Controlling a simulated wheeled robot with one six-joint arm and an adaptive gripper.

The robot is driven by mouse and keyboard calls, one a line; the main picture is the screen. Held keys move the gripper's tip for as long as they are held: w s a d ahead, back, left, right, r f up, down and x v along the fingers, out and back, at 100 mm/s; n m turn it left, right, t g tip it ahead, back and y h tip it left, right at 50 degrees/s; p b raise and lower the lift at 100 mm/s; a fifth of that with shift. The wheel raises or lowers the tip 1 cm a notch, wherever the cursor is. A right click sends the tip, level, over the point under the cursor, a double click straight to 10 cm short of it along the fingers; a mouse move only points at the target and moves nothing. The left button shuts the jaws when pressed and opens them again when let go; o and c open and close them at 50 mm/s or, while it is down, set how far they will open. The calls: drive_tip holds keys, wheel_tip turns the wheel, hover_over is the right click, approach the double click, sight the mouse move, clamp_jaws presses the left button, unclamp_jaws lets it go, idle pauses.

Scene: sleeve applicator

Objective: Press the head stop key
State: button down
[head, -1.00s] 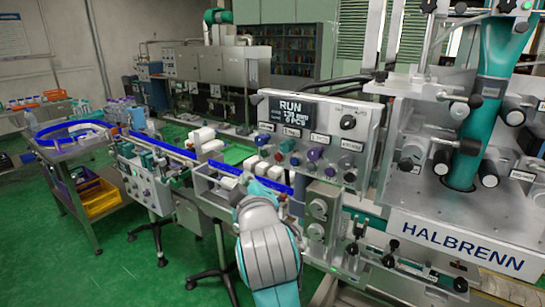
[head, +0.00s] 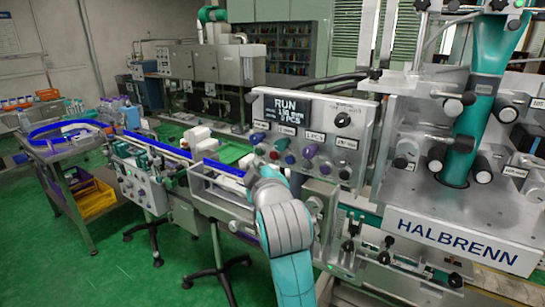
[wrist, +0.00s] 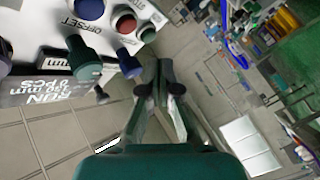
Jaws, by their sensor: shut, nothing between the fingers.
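The control panel (head: 370,108) stands at the centre of the head view, with a lit display (head: 290,108) reading RUN. My gripper (wrist: 160,88) is shut and empty. In the wrist view its tips are beside a blue key (wrist: 128,60), a green key (wrist: 85,60) and a red key (wrist: 125,22); contact is not visible.
A black selector knob (head: 344,119) sits at the panel's upper right. The conveyor with blue rails (head: 168,149) runs to the left, carrying white items. The HALBRENN machine (head: 465,240) with protruding knobs stands at the right. Green floor is open at the lower left.

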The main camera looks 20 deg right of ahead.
drive_tip(key=shift+w+d, duration=0.45)
drive_tip(key=shift+d, duration=0.2)
drive_tip(key=shift+w+d, duration=0.45)
drive_tip(key=shift+d, duration=0.15)
drive_tip(key=shift+w+d, duration=0.1)
idle(0.6)
drive_tip(key=shift+w+d, duration=0.15)
drive_tip(key=shift+d, duration=0.1)
drive_tip(key=shift+w+d, duration=0.3)
drive_tip(key=shift+d, duration=0.05)
idle(0.9)
drive_tip(key=shift+s+a, duration=0.55)
drive_tip(key=shift+a, duration=0.15)
idle(0.4)
drive_tip(key=s+a, duration=0.1)
drive_tip(key=a, duration=0.1)
drive_tip(key=s+a, duration=0.2)
idle(0.4)
